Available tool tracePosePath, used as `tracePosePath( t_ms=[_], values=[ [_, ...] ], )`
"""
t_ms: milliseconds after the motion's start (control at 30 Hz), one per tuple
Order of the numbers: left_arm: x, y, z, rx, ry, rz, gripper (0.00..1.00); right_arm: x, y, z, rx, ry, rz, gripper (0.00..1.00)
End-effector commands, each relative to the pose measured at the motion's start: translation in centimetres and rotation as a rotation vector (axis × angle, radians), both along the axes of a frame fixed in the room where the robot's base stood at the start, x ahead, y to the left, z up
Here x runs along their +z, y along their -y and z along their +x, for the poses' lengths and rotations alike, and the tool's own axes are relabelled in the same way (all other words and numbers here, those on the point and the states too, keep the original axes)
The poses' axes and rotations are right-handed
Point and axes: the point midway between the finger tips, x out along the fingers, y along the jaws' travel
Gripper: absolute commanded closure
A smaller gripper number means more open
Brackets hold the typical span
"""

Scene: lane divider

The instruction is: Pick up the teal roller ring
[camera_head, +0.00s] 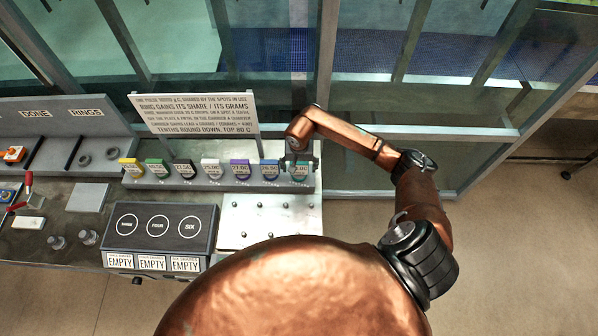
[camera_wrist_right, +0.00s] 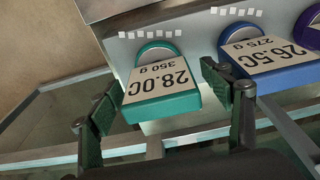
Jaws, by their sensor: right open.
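The teal roller ring (camera_wrist_right: 160,97) stands at the right end of a row of coloured rings. Its label reads 28.0C, 350 g in the right wrist view. In the head view, the teal ring (camera_head: 299,175) is partly covered by my right gripper (camera_head: 299,160). In the wrist view, my right gripper (camera_wrist_right: 166,112) is open and empty, with one finger on each side of the teal ring's near end. I cannot tell whether either finger touches it. My left gripper is not in view.
The blue ring (camera_wrist_right: 264,70), labelled 26.5C, stands close beside the right-hand finger. A printed sign (camera_head: 197,113) rises behind the row. A dark box with three circles (camera_head: 158,226) and a pale pegged plate (camera_head: 270,215) lie in front. Glass panels stand behind.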

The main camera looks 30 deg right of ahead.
Motion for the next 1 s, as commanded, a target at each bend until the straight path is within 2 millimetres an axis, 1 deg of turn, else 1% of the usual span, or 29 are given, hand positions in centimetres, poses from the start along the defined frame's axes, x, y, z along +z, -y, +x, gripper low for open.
tracePosePath(
  t_ms=[133, 900, 933, 1000],
  values=[
    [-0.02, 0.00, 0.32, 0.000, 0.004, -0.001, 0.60, 0.00, 0.01, -0.01, 0.000, 0.000, 0.000, 0.28],
    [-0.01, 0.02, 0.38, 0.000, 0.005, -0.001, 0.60, 0.05, 0.02, -0.02, -0.001, 0.001, 0.001, 0.81],
    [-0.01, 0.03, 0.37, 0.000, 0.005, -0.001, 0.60, 0.05, 0.02, -0.02, -0.001, 0.001, 0.001, 0.83],
    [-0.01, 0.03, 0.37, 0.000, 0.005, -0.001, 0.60, 0.13, 0.00, 0.04, -0.001, 0.002, 0.001, 0.84]
  ],
)
